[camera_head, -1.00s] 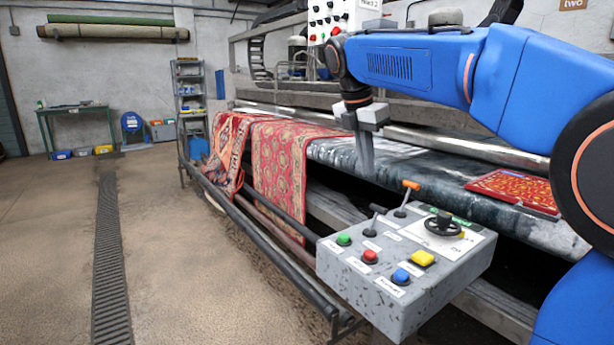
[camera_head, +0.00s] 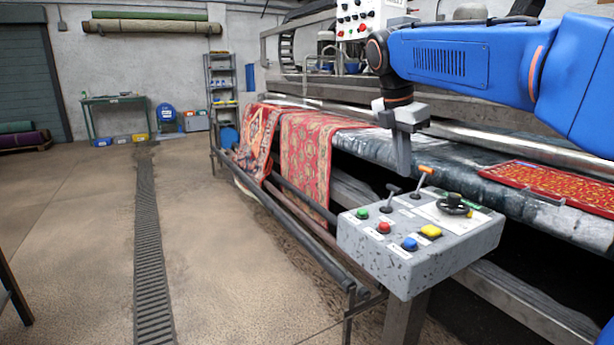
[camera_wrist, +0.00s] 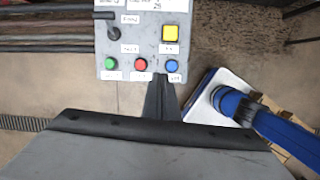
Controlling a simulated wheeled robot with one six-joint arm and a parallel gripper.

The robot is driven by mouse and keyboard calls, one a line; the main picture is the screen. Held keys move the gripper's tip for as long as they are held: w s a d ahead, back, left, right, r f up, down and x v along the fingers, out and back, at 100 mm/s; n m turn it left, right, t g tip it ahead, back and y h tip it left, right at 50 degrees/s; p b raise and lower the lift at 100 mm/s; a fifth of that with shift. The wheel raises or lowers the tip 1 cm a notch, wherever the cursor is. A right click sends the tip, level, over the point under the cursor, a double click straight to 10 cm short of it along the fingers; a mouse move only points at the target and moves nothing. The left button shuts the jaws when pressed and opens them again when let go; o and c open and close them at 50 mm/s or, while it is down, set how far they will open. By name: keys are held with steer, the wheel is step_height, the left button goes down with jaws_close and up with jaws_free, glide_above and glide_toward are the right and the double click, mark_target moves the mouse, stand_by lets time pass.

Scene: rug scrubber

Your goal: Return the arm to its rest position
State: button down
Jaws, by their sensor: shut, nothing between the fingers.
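My arm is blue and reaches in from the right in the head view. My gripper (camera_head: 404,172) points down, shut and empty, in front of the machine's dark bed and just above and behind the grey control box (camera_head: 400,255). In the wrist view the shut fingers (camera_wrist: 161,82) show below the box's row of green, red and blue buttons. I cannot tell from this view whether they touch the box. The box also has a yellow button, an orange-tipped lever, a second lever and a black handwheel.
The rug scrubber (camera_head: 440,150) fills the right side. Red rugs (camera_head: 306,160) hang over its front rail, and a small red rug (camera_head: 555,187) lies on its bed. The floor at left is open, with a drain grate (camera_head: 150,260). A green table (camera_head: 115,102) and a shelf stand at the back.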

steer(key=s+d+f+m+t+y, duration=0.1)
steer(key=s+d+f+m, duration=0.2)
steer(key=s+f+m, duration=0.8)
steer(key=s+d+f+m+t+y, duration=0.1)
steer(key=s+d+f+m+t, duration=0.1)
steer(key=s+f+m, duration=0.9)
steer(key=s+d+f, duration=0.1)
steer(key=s+f, duration=0.3)
steer(key=s, duration=0.3)
steer(key=shift+s+d+m+y, duration=0.3)
steer(key=shift+s+d+m, duration=0.05)
steer(key=shift+m, duration=0.05)
